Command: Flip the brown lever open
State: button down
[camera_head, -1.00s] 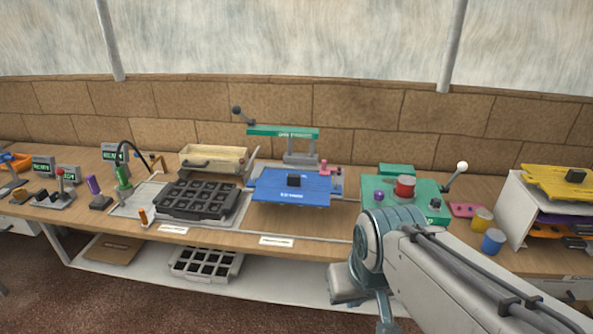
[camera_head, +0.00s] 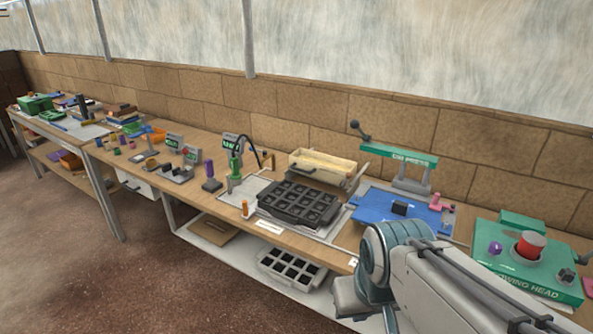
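I cannot make out for sure which part is the brown lever. A small orange-brown upright peg (camera_head: 245,209) stands at the bench's front edge, left of the black grid tray. A small brownish piece (camera_head: 267,160) also shows beside the black curved arm of the green stand. My arm crosses the lower right and bends down at a teal joint. My gripper is out of view, so its state is hidden.
The bench (camera_head: 300,243) holds a black grid tray (camera_head: 300,202), a cream box (camera_head: 322,168), a blue plate press (camera_head: 375,207) and a green sowing head (camera_head: 520,262). A second table (camera_head: 62,132) stands far left. Open floor (camera_head: 130,285) lies in front.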

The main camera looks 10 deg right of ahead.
aim_at(348, 175)
jog(key=u, duration=0.1)
jog(key=i, duration=1.35)
jog(key=z, duration=0.75)
